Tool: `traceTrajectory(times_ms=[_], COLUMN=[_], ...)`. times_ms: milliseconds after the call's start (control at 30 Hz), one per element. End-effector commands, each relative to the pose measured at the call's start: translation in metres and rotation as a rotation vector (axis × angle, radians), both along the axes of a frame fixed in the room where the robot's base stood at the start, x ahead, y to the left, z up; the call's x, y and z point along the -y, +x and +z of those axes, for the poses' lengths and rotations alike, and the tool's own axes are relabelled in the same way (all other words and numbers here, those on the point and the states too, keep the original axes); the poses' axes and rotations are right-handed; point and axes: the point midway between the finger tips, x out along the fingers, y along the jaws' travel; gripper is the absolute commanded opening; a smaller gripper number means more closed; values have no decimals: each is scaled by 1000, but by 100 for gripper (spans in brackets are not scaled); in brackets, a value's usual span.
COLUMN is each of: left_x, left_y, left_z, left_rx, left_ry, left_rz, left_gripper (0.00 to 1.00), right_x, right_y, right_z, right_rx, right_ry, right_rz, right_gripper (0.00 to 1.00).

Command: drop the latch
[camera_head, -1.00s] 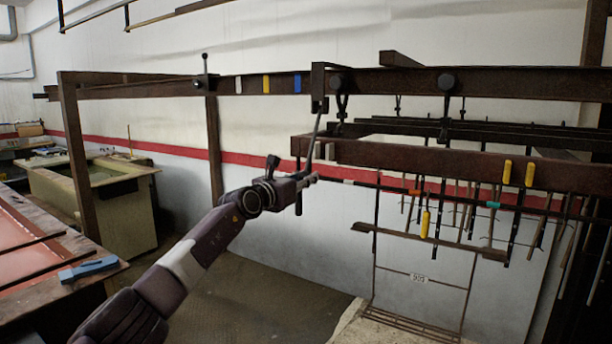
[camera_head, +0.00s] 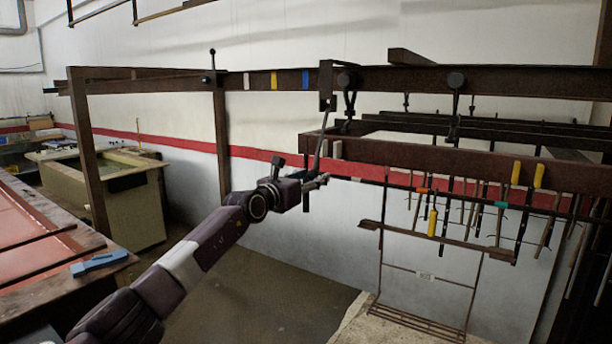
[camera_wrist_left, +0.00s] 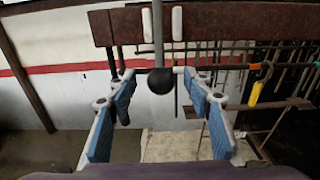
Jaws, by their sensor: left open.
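A dark bracket (camera_head: 326,85) sits on the upper rail. A thin grey rod (camera_head: 319,150) hangs from it, slightly tilted; I take this to be the latch lever. In the left wrist view the rod (camera_wrist_left: 158,35) ends in a black ball (camera_wrist_left: 160,81). My left gripper (camera_head: 316,188) is at the rod's lower end, below the rail. In the wrist view its blue-padded fingers (camera_wrist_left: 162,118) are open, one on each side of the ball, with gaps to both. The ball is hard to make out in the head view. My right gripper is not in view.
The upper rail (camera_head: 420,78) crosses the scene, with a lower brown beam (camera_head: 430,155) right of my gripper. Several hooks and yellow-handled rods hang at the right. A ball-topped lever (camera_head: 212,62) stands on the rail at left. A tank (camera_head: 130,205) and red-topped table (camera_head: 40,245) stand left.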

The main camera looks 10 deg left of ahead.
Motion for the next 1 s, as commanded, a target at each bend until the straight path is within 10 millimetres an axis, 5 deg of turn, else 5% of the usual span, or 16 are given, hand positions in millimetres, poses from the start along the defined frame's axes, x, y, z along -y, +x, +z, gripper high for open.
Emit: traceTrajectory(times_ms=[300,500,867,1000], left_x=[-11,-16,-17,-13], left_y=[-35,-52,-54,-54], left_z=[5,-2,-3,-40], left_rx=[0,0,-3,-58], left_ry=[1,-2,-5,-82], left_rz=[-5,-6,-6,-20], left_gripper=[46,46,46,46], right_x=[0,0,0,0], right_y=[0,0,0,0], right_z=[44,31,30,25], right_rx=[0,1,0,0], right_ry=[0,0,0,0], right_rz=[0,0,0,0], right_gripper=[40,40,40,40])
